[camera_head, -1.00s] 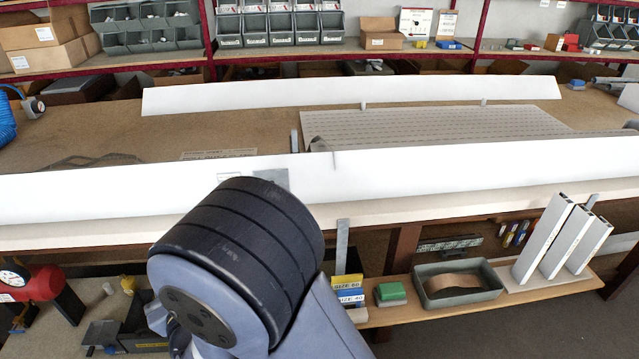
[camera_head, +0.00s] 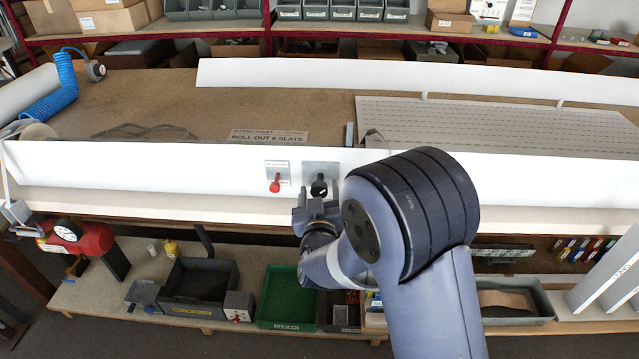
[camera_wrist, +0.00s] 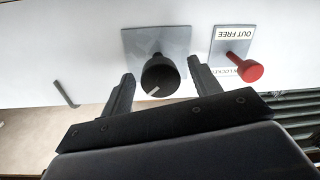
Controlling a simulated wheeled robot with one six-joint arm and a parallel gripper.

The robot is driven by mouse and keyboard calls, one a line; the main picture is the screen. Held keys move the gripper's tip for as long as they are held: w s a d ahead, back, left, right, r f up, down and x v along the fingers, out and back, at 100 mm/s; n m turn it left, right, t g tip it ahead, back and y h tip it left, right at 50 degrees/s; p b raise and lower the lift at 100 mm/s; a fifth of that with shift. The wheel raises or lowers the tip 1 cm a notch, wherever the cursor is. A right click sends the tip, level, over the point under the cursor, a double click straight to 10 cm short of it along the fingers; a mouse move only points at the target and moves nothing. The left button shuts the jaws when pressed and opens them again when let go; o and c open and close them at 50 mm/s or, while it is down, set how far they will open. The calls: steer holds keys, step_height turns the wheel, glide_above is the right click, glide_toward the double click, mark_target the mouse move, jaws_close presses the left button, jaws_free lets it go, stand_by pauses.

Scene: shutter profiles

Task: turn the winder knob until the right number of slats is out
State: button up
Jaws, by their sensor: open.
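The black winder knob (camera_head: 319,185) sits on a grey plate on the white front panel; it also shows in the wrist view (camera_wrist: 161,74), with a pale pointer mark towards the lower left. My gripper (camera_head: 317,200) is open in front of the knob. In the wrist view its fingers stand on either side of the knob, with gaps visible; I cannot tell how deep they reach. The red plunger (camera_head: 275,184) is on a plate beside the knob, labelled "OUT FREE" in the wrist view. The slatted curtain (camera_head: 490,120) lies flat on the bench. A sign (camera_head: 268,136) appears to read "ROLL OUT 6 SLATS".
The long white panel (camera_head: 120,165) runs along the bench front. Below are a green tray (camera_head: 283,290), a dark grey bin (camera_head: 200,280) and a red gauge unit (camera_head: 80,240). A blue coiled hose (camera_head: 52,95) lies at the left. The red plunger stands close to one finger.

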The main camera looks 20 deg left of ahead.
steer(key=shift+x, duration=1.15)
steer(key=shift+c, duration=0.5)
steer(key=c, duration=0.9)
steer(key=shift+f, duration=0.1)
